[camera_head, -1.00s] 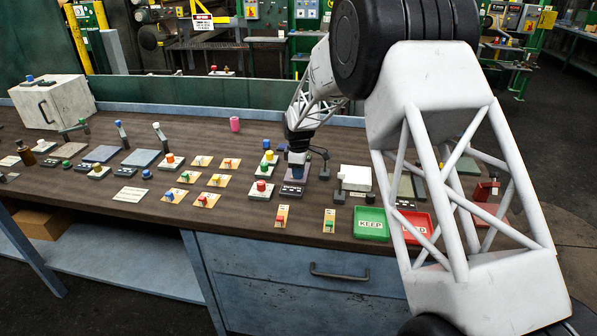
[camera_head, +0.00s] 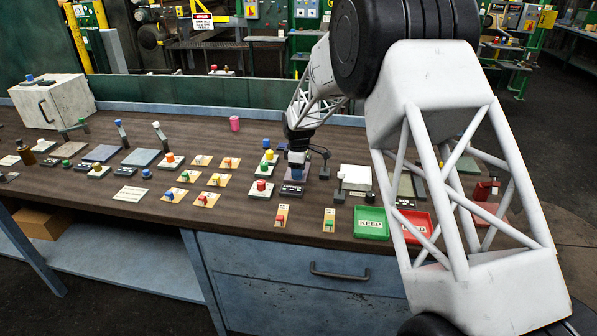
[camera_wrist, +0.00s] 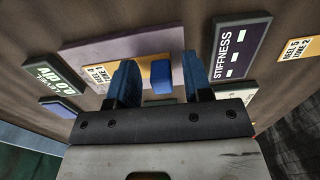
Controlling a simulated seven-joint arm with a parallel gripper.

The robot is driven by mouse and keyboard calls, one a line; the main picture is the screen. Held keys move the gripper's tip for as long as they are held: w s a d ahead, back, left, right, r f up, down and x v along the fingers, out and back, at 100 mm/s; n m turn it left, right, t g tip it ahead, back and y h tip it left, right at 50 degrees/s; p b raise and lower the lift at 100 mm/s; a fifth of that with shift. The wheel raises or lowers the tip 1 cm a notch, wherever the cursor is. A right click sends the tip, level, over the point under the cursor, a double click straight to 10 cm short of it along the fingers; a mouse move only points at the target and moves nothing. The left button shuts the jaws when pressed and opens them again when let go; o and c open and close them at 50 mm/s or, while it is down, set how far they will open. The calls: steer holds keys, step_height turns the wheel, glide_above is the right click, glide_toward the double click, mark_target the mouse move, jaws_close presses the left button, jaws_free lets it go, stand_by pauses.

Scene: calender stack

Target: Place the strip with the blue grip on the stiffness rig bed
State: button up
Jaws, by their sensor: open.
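The strip (camera_wrist: 145,65) is a pale tan card with a blue grip (camera_wrist: 161,77), seen in the wrist view. It appears to lie on the purple bed (camera_wrist: 191,70), beside the dark STIFFNESS plate (camera_wrist: 236,55). My gripper (camera_wrist: 160,72) is open, its two blue fingers apart on either side of the blue grip, with gaps visible. In the head view my gripper (camera_head: 297,166) is low over the rig, whose dark plate (camera_head: 291,190) shows in front. The gripper hides most of the strip and bed there.
A red-knobbed block (camera_head: 260,190) stands close left of the rig. A dark post stand (camera_head: 324,165) and a white box (camera_head: 356,178) stand to the right. Several strip cards lie left; the green KEEP tray (camera_head: 371,224) is front right.

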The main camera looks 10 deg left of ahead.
step_height(320, 180, up, 12)
stand_by(0.6)
stand_by(0.6)
steer(key=s+d+r+m+t, duration=0.1)
steer(key=s+d+r+m, duration=0.3)
steer(key=s+d+r, duration=0.55)
steer(key=s+d+r+m, duration=0.5)
steer(key=s+d, duration=0.8)
steer(key=s, duration=0.1)
steer(key=s+d+f+m, duration=0.1)
steer(key=s+d+m, duration=0.2)
steer(key=s, duration=0.7)
steer(key=s+d+f+m+t, duration=0.1)
steer(key=s+d+m, duration=0.2)
steer(key=s, duration=0.7)
steer(key=s+d+f+m, duration=0.2)
steer(key=s+d, duration=0.4)
steer(key=s, duration=0.5)
steer(key=shift+m+t, duration=0.3)
steer(key=shift+m, duration=0.3)
